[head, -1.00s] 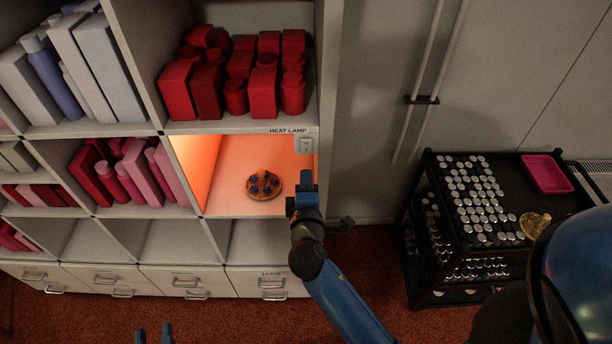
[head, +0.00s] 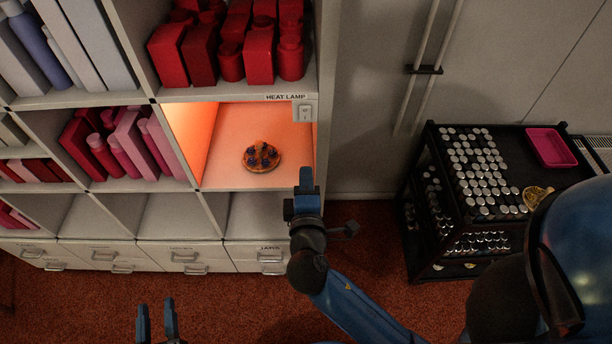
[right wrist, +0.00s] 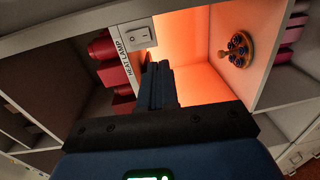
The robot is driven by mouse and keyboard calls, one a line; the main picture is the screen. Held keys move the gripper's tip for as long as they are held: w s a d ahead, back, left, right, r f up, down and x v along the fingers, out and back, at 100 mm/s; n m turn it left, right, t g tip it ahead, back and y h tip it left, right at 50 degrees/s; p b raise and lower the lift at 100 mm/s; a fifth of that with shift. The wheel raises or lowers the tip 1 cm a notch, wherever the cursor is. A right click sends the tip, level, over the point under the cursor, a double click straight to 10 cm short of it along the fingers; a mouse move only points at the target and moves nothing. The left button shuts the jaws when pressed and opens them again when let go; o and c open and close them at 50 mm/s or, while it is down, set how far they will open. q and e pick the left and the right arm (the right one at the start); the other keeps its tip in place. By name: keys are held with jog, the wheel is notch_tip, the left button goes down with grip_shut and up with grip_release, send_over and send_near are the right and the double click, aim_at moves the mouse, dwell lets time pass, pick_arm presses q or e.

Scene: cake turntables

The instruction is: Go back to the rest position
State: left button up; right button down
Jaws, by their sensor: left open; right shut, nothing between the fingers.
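My right gripper (head: 306,182) is shut and empty. It is in front of the lit shelf compartment, near its lower right edge in the head view. In the right wrist view its fingers (right wrist: 157,85) point toward the compartment, close to the switch (right wrist: 139,38). My left gripper (head: 157,320) is at the bottom of the head view, its two blue fingers apart with nothing between them.
A black cart (head: 420,190) with silver-topped jars and a pink tray (head: 550,147) stands at the right. Red carpet lies below.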

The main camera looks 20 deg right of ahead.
dwell(0.3)
jog(key=s+a+f+m+y, duration=0.1)
jog(key=s+a+y, duration=0.2)
jog(key=a+y, duration=0.65)
jog(key=s+d+f+m+h, duration=0.2)
jog(key=s+d+f+m, duration=0.1)
jog(key=s+d+m, duration=0.4)
jog(key=s+d+f+m+t+h+b, duration=0.1)
jog(key=s+d+f+m+h, duration=0.2)
jog(key=s+d+m, duration=0.3)
jog(key=s+d+f, duration=0.1)
jog(key=d, duration=0.4)
jog(key=shift+s+m, duration=0.2)
jog(key=shift+m, duration=0.2)
